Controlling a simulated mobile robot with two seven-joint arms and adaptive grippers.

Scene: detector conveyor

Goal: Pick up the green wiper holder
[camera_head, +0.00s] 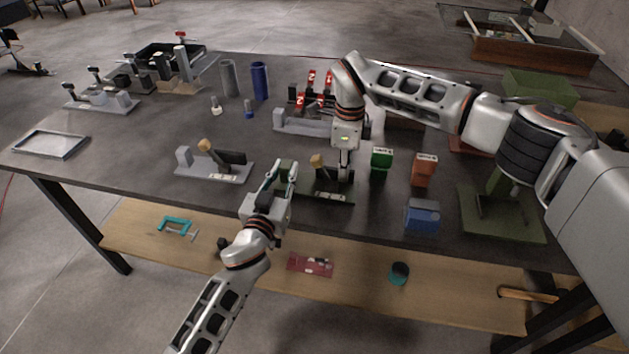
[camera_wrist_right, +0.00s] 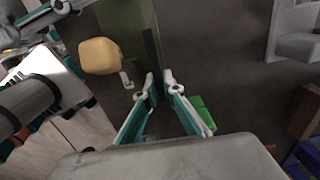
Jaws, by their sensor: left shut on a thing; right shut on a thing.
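The green wiper holder (camera_head: 325,197) lies at the table's front edge, a dark green base with a tan wooden block and a dark upright plate. In the right wrist view its green base (camera_wrist_right: 128,22) and the tan block (camera_wrist_right: 100,56) show at the top. My left gripper (camera_head: 282,174) is shut at the holder's left end, on its green upright as far as I can tell. My right gripper (camera_head: 346,178) is shut on the holder's dark plate near its right end; its fingertips (camera_wrist_right: 160,80) are close together there. The gripped parts are partly hidden.
A similar grey holder (camera_head: 202,173) stands to the left. A green box (camera_head: 381,160), a red box (camera_head: 424,172) and a blue box (camera_head: 421,213) stand to the right, near a green stand (camera_head: 515,222). A shallow tray (camera_head: 50,144) lies far left.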

